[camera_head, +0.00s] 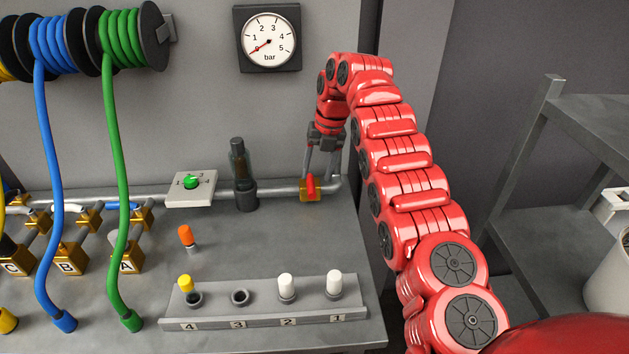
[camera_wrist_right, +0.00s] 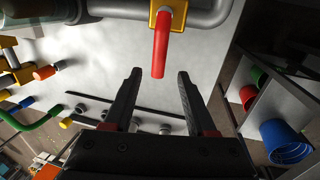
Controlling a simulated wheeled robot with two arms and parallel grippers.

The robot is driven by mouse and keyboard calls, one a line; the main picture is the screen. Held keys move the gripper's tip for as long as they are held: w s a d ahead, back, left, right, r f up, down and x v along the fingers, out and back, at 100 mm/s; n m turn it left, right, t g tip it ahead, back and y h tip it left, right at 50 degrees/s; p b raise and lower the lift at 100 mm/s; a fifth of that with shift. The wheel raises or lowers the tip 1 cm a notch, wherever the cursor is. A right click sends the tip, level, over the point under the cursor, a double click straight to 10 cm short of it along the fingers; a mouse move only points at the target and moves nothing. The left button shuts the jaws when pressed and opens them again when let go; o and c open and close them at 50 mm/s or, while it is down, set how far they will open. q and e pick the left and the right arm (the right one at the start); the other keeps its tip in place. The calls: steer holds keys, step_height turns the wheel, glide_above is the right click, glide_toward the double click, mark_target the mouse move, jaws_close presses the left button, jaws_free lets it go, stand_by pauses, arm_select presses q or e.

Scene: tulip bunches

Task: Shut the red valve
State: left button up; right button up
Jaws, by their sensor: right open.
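The red valve handle (camera_head: 311,185) sits on a brass valve body (camera_head: 313,195) at the right end of the grey pipe. In the wrist view the red handle (camera_wrist_right: 160,45) hangs down from the brass body (camera_wrist_right: 168,10), roughly across the pipe. My right gripper (camera_head: 322,172) is at the valve, its fingers pointing down toward it. In the wrist view my right gripper (camera_wrist_right: 160,77) is open, with the handle's free end in the gap between the fingertips; I cannot tell its depth there. No contact is visible. My left gripper is not in view.
The pressure gauge (camera_head: 268,40) reads near 0. A dark bottle-like fitting (camera_head: 242,175) and a white plate with a green knob (camera_head: 191,184) stand left of the valve. A numbered rack (camera_head: 262,313) lies in front. Green (camera_head: 122,150) and blue hoses hang at left.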

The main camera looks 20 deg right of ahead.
step_height(320, 180, up, 13)
steer(key=d+p, duration=0.2)
steer(key=p, duration=0.9)
steer(key=shift+s+d+f, duration=0.15)
steer(key=shift+s+d, duration=0.05)
steer(key=shift+s, duration=0.15)
